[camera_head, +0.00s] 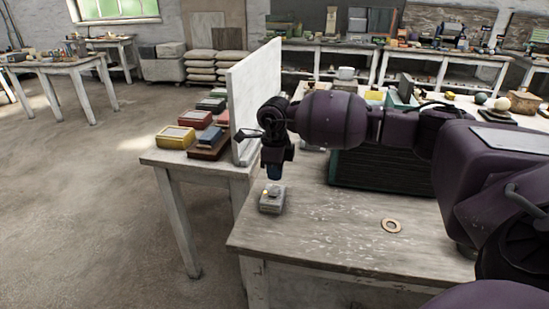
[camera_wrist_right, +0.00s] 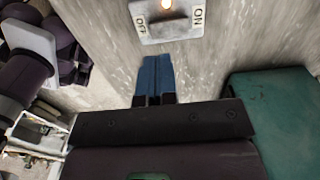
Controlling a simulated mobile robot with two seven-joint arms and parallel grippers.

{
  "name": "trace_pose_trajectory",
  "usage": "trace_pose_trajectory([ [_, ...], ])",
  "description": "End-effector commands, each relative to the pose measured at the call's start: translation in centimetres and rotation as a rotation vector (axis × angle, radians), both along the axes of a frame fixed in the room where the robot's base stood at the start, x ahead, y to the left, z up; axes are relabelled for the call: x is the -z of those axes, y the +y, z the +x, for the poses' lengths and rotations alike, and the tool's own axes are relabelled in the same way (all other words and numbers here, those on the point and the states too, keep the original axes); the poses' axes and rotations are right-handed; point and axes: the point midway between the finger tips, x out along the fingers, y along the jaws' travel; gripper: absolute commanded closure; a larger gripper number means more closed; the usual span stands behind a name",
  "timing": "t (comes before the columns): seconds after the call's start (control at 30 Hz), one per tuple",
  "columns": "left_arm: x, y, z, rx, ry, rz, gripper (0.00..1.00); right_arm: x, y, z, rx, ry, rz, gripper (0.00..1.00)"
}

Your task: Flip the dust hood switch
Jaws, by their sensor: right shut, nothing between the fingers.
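The dust hood switch (camera_head: 272,200) is a small pale grey box on the near left part of the wooden worktable. In the right wrist view the switch (camera_wrist_right: 170,24) is at the top edge, partly cut off, with OFF lettered on its left and ON on its right. I cannot tell the lever's position. My right gripper (camera_head: 274,174) points down just above the switch. Its blue fingers (camera_wrist_right: 153,77) are shut together and empty, and they look apart from the box. My left gripper is not in view.
A white upright panel (camera_head: 255,98) stands left of the switch. A dark green crate (camera_head: 380,172) is behind right, under my arm; its side shows in the wrist view (camera_wrist_right: 275,120). A flat wooden ring (camera_head: 391,226) lies on the table. Bare tabletop lies between.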

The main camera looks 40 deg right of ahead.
Motion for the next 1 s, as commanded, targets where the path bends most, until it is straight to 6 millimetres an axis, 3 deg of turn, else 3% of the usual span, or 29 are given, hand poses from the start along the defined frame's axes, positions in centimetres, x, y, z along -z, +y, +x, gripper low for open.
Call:
trace_pose_trajectory([
  [0.1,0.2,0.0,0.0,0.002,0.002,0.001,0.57,2.2,0.0,-0.1,0.001,0.004,0.0,1.0],
  [0.33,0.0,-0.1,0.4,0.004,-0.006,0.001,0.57,4.5,0.0,-0.1,0.001,0.003,0.0,1.0],
  [1.0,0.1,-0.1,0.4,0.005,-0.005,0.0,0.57,5.6,0.1,-0.2,0.0,0.001,-0.001,1.0],
])
